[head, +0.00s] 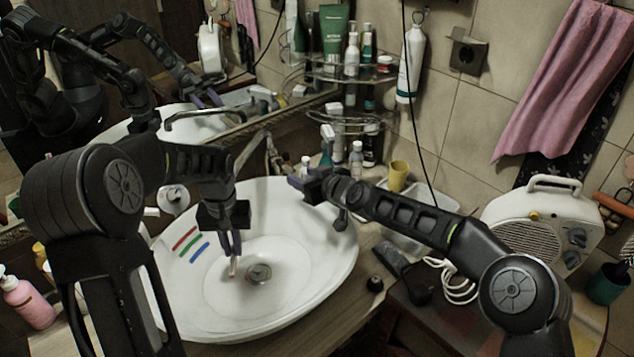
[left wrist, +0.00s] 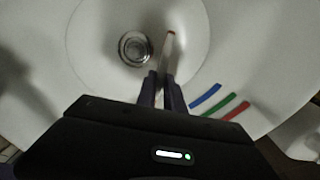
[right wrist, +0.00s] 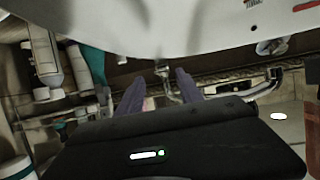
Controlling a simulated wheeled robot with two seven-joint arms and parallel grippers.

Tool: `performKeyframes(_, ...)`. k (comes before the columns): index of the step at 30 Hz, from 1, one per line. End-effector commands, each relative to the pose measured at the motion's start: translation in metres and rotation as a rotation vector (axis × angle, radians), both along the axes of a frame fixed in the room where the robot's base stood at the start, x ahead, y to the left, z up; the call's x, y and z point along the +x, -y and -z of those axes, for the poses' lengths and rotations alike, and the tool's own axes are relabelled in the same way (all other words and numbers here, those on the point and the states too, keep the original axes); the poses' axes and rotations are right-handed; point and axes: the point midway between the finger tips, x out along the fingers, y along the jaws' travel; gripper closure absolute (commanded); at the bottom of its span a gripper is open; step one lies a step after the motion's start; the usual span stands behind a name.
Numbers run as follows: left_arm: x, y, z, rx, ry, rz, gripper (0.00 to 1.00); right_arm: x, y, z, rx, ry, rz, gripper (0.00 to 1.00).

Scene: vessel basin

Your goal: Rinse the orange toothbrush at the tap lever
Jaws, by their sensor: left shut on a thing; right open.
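My left gripper (head: 232,250) points down into the white basin (head: 325,245) and is shut on a slim pale toothbrush (head: 232,268). In the left wrist view the toothbrush (left wrist: 170,50) sticks out past the fingertips beside the drain, with an orange-brown tip; its rest is hidden by the fingers. My right gripper (head: 297,183) is open and empty near the basin's back rim, beside the tap (head: 256,150). In the right wrist view a thin metal piece (right wrist: 171,88) shows between the open fingers; I cannot tell if it is the lever.
Red, green and blue strips (head: 192,244) lie on the basin's left inner wall. The drain (head: 258,273) is at the bottom. A bottle shelf (head: 345,120) and yellow cup (head: 398,175) stand behind. A white heater (head: 540,225) is at right.

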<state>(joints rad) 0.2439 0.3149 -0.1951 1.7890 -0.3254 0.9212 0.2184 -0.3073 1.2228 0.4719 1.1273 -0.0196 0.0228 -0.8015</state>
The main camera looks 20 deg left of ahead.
Motion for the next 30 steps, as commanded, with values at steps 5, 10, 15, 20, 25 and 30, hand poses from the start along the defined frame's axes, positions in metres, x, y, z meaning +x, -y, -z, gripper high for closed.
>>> performKeyframes(5, 0.0, 0.0, 0.0, 0.0, 0.0, 0.0, 1.0, -0.016, 0.026, -0.013, -0.002, 0.001, 0.001, 0.56)
performKeyframes(10, 0.0, 0.0, 0.0, 0.0, 0.0, 0.0, 1.0, -0.027, 0.043, -0.02, -0.002, -0.001, 0.0, 0.56)
performKeyframes(15, 0.0, 0.0, 0.0, 0.0, 0.0, 0.0, 1.0, -0.032, 0.048, -0.023, -0.001, 0.0, 0.0, 0.56)
performKeyframes(20, 0.0, 0.0, 0.0, 0.0, 0.0, 0.0, 1.0, -0.032, 0.048, -0.023, -0.001, 0.0, 0.0, 0.56)
performKeyframes(25, 0.0, 0.0, 0.0, 0.0, 0.0, 0.0, 1.0, -0.032, 0.048, -0.023, -0.002, -0.001, -0.001, 0.56)
performKeyframes(30, -0.006, 0.005, 0.0, 0.0, 0.001, 0.0, 1.0, -0.032, 0.048, -0.021, -0.002, -0.001, -0.001, 0.56)
